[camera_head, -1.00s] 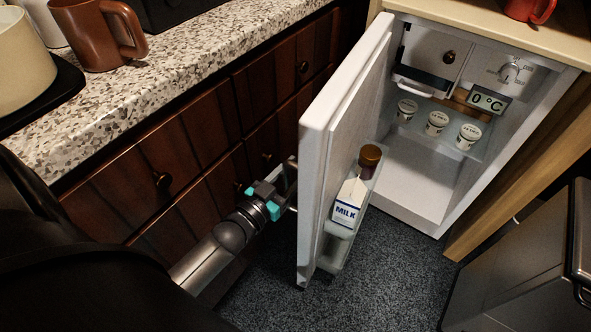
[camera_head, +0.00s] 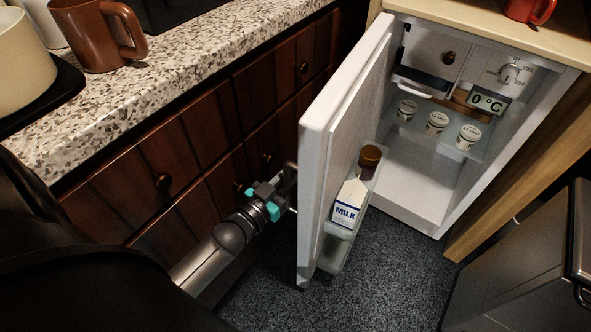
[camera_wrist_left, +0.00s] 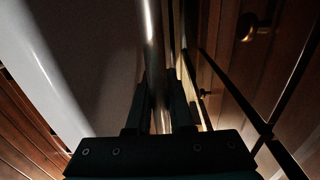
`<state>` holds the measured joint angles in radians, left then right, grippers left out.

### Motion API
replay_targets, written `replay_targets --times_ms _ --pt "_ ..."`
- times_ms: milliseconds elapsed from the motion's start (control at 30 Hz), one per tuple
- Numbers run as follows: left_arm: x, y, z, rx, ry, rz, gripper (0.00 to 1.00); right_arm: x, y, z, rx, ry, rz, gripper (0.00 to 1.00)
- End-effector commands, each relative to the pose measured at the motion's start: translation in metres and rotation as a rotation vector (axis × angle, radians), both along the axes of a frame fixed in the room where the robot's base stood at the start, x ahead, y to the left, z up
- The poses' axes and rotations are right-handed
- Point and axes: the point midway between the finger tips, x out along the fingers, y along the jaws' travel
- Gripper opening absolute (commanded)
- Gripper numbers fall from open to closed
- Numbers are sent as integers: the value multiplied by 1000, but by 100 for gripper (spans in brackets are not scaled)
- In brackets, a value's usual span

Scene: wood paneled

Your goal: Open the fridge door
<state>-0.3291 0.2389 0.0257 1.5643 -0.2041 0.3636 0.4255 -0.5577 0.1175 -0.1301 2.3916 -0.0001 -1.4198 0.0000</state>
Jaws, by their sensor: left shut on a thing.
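The white fridge (camera_head: 427,185) stands at the right in the head view with its door (camera_head: 331,150) swung wide open to the left. My left gripper (camera_head: 286,185) is on the outer side of the door, at the door handle (camera_head: 293,171). In the left wrist view the bar-shaped handle (camera_wrist_left: 152,45) runs down between the fingers (camera_wrist_left: 160,115), which are shut on it. My right gripper is not in view.
Several small white cups sit on the fridge shelf (camera_head: 420,124). Wooden drawers (camera_head: 180,165) under a speckled counter (camera_head: 180,62) are close behind my left gripper. A dark metal bin-like object (camera_head: 525,265) stands at lower right. The floor (camera_head: 385,270) before the fridge is clear.

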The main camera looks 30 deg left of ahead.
Motion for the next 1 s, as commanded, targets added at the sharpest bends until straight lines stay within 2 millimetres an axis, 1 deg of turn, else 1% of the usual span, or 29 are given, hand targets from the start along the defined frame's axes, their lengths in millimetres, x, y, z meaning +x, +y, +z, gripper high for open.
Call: replay_targets --times_ms 700,767,1000 --pt "0 1 -1 0 1 0 0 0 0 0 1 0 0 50" --pt "0 4 -1 2 3 0 0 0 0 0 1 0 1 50" --pt "3 38 -1 5 4 -1 0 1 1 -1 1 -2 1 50"
